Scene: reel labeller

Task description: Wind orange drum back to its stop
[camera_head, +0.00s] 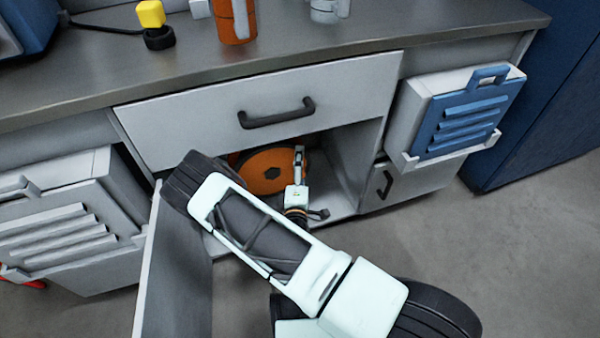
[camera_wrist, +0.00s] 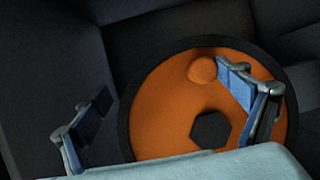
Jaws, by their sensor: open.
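The orange drum (camera_head: 268,172) sits inside the open cabinet below the drawer, partly hidden by my arm in the head view. In the wrist view the drum (camera_wrist: 165,105) is a round orange face with a dark rim, a dark hexagonal hub (camera_wrist: 211,130) and a round orange knob (camera_wrist: 202,69) near its upper edge. My gripper (camera_wrist: 168,115) is open, its blue-padded fingers in front of the drum face. The right finger is beside the knob in the picture, and the left finger lies outside the rim. I cannot tell whether either touches the drum.
The cabinet door (camera_head: 178,270) hangs open at the left. A closed drawer (camera_head: 262,105) with a dark handle is just above the opening. A blue slatted panel (camera_head: 466,113) sticks out at the right. Cabinet walls leave limited room around my wrist.

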